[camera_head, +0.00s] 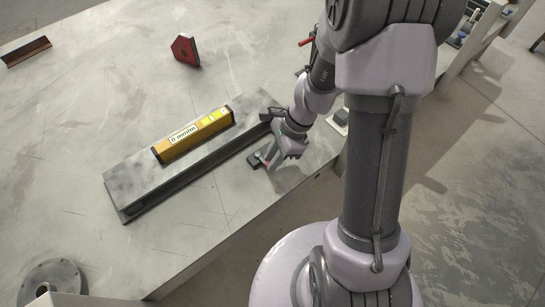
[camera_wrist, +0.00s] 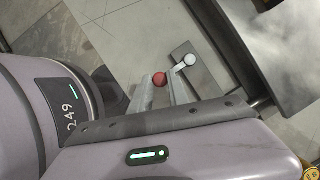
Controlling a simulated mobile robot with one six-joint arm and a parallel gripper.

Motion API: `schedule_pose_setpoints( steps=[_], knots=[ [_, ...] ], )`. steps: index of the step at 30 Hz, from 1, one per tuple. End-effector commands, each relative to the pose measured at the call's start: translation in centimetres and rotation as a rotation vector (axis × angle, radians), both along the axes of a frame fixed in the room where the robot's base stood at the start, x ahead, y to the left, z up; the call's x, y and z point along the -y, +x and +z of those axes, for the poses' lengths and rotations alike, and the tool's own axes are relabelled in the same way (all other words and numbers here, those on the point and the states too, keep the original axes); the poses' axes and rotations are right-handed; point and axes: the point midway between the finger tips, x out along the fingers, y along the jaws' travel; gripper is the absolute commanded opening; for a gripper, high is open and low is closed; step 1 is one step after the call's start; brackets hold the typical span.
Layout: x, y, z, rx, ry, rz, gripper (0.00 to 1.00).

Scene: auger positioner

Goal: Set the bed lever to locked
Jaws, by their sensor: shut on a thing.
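The pivot sits on a dark grey plate (camera_wrist: 200,80). In the head view my gripper (camera_head: 270,155) is low at the right end of the long grey bed (camera_head: 130,180), beside a small dark plate (camera_head: 254,160). My gripper hides most of the lever there. No lock marking is readable.
A yellow spirit level (camera_head: 193,134) lies along the bed. A red magnetic square (camera_head: 186,50) and a dark brown bar (camera_head: 27,51) lie farther back on the table. A round metal flange (camera_head: 52,280) is at the front left. The table edge is close to my arm.

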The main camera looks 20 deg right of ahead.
Motion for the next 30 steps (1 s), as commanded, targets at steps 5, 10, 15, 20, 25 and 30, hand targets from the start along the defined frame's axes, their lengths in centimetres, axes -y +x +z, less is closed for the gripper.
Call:
schedule_pose_setpoints(
  steps=[5,10,15,20,25,30],
  knots=[
    [-0.01,-0.02,-0.01,0.0,0.0,0.0,0.0],
    [-0.01,-0.02,-0.01,0.0,0.0,0.0,0.0],
    [-0.01,-0.02,-0.01,0.0,0.0,0.0,0.0],
    [0.04,0.0,0.02,-0.001,0.0,0.006,0.0],
    [0.31,0.15,0.12,0.0,0.0,0.051,0.0],
    [0.85,0.46,0.26,-0.002,0.0,0.155,0.0]
  ],
)
